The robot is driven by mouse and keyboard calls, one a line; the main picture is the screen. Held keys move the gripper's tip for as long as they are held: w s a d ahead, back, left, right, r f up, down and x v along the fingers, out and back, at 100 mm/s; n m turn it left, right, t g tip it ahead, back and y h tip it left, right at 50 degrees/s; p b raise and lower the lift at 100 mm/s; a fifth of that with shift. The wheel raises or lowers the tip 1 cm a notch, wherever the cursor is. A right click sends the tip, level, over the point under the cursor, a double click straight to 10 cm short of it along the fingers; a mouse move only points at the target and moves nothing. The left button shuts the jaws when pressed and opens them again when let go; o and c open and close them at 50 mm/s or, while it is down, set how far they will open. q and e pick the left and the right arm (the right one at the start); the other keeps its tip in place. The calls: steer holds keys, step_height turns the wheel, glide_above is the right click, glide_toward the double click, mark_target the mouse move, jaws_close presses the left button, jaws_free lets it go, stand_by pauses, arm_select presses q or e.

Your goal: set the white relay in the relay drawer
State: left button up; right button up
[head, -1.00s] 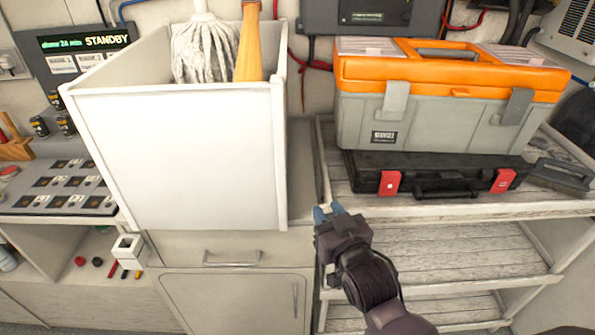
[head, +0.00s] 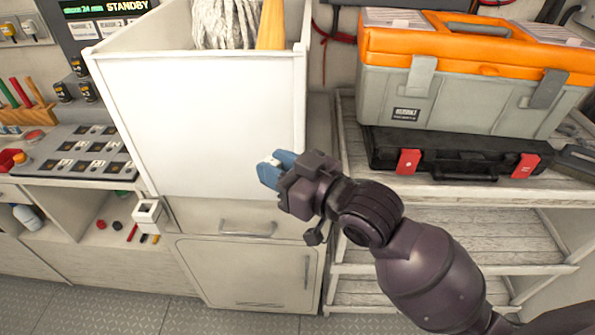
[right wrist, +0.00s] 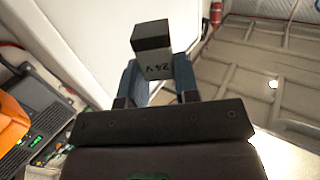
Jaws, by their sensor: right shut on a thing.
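My right gripper (head: 276,172) is shut on the white relay (right wrist: 158,68), a small pale block with a black end marked "24V", held between its blue fingers. In the head view only a small white bit of the relay shows at the fingertips. The gripper is in front of the lower right part of a white bin, above a drawer (head: 203,213). This drawer has a bar handle and looks closed; I see no label naming it the relay drawer. My left gripper is out of view.
The tall white bin (head: 190,120) with a mop stands above the drawer. A cupboard door (head: 245,272) is below. To the right, a shelf rack holds a black case (head: 450,160) and an orange-grey toolbox (head: 450,90). A panel of modules (head: 85,155) is on the left.

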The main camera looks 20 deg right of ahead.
steer(key=shift+a+r, duration=0.25)
steer(key=shift+a, duration=0.15)
steer(key=shift+a+f+n+g+y, duration=0.1)
steer(key=shift+a+n+g+y, duration=0.05)
steer(key=shift+n+g+y, duration=0.2)
steer(key=w+a+f+n+g+y, duration=0.4)
steer(key=f+g, duration=0.1)
steer(key=shift+w+f, duration=0.15)
